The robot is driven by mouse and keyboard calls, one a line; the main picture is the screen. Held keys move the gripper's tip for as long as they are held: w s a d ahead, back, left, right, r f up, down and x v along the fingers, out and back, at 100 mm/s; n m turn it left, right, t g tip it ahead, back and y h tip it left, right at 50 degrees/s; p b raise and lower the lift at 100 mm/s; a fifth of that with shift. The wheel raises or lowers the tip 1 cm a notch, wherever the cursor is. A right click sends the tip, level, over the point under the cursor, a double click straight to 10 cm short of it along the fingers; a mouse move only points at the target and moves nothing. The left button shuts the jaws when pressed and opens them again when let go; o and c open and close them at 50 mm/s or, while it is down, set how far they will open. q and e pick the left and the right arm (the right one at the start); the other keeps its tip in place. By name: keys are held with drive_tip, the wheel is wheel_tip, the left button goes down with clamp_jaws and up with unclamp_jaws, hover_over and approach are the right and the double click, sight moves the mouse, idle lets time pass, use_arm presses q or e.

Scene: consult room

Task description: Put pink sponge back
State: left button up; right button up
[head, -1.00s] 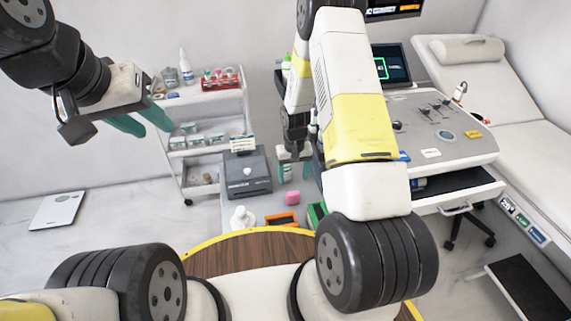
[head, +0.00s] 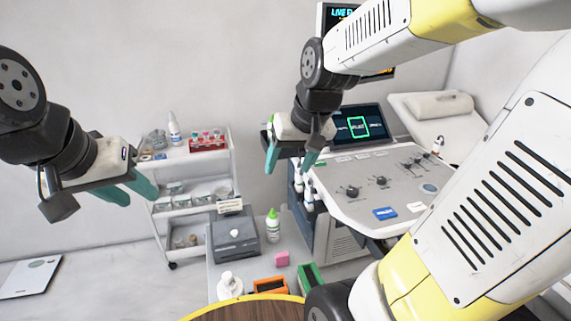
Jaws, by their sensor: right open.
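The pink sponge (head: 282,258) lies on the low grey surface (head: 262,247), between a green-capped bottle (head: 273,228) and the orange and green bins. My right gripper (head: 291,165) is raised well above the sponge, in front of the ultrasound cart's left edge. Its teal fingers point down, apart and empty. My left gripper (head: 154,200) hangs at the left, in front of the white trolley, with its two teal fingers apart and nothing between them.
An orange bin (head: 270,287) and a green bin (head: 310,279) stand in front of the sponge. A white bottle (head: 230,286) is to their left and a dark grey device (head: 235,240) behind it. The ultrasound cart (head: 375,190) stands to the right, the trolley (head: 185,204) to the left.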

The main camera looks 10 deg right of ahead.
drive_tip(key=s+r+t, duration=0.1)
drive_tip(key=s+r, duration=0.2)
drive_tip(key=s, duration=0.6)
drive_tip(key=shift+a+r+t, duration=0.3)
drive_tip(key=shift+a, duration=0.05)
